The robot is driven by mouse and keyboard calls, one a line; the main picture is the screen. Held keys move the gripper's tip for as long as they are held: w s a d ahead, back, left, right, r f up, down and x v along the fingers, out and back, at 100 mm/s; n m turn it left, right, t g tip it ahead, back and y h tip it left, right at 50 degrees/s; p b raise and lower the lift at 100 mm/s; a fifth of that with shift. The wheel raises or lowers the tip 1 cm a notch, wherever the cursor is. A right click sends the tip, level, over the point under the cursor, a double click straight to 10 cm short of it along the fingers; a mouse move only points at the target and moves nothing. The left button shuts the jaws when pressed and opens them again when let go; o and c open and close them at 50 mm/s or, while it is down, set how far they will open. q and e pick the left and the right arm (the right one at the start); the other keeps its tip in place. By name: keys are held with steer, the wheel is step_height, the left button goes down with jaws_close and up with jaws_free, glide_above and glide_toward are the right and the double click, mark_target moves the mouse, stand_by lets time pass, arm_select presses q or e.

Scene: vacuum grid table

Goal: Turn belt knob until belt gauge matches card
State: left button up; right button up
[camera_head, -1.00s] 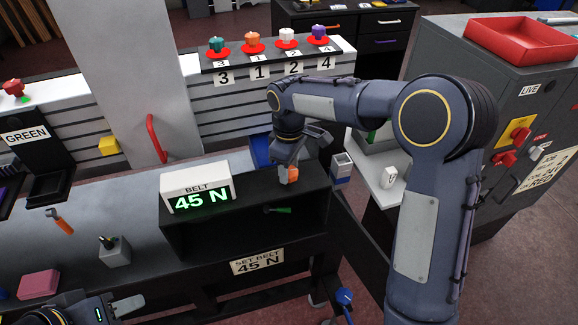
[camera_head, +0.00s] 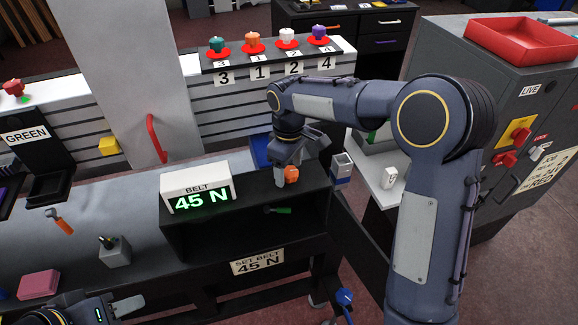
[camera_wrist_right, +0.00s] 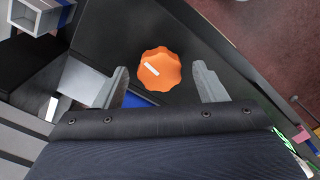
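The belt gauge (camera_head: 198,193) is a white box whose green display reads 45 N. The card (camera_head: 257,262) on the bench front reads SET BELT 45 N. The orange belt knob (camera_head: 291,174) sits on top of the black housing; in the right wrist view the knob (camera_wrist_right: 159,68) has a white mark on it. My right gripper (camera_head: 285,176) is at the knob; in the wrist view its two fingers (camera_wrist_right: 163,84) stand apart on either side, with gaps to the knob. My left gripper (camera_head: 112,308) is at the lower left edge, only partly shown.
A green-handled tool (camera_head: 278,210) lies inside the open black housing (camera_head: 185,240). A grey square cup (camera_head: 342,166) stands right of the knob.

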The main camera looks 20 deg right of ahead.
mark_target(289, 171)
steer(key=shift+r, duration=0.1)
step_height(289, 171, up, 8)
steer(key=shift+f+b, duration=0.15)
steer(key=shift+b, duration=0.15)
stand_by(0.3)
steer(key=s+d+r+m+t+y, duration=0.1)
steer(key=s+d+m+t+y, duration=0.2)
steer(key=s, duration=0.7)
steer(key=s+d+r+m, duration=0.1)
steer(key=s+d+m, duration=0.35)
steer(key=s, duration=0.55)
steer(key=s+a+f+m+t, duration=0.1)
steer(key=s+f+m+t, duration=0.1)
steer(key=s+f, duration=0.3)
steer(key=s+m, duration=0.1)
steer(key=s, duration=0.2)
steer(key=shift+a+t+y, duration=0.3)
steer(key=shift+y, duration=0.1)
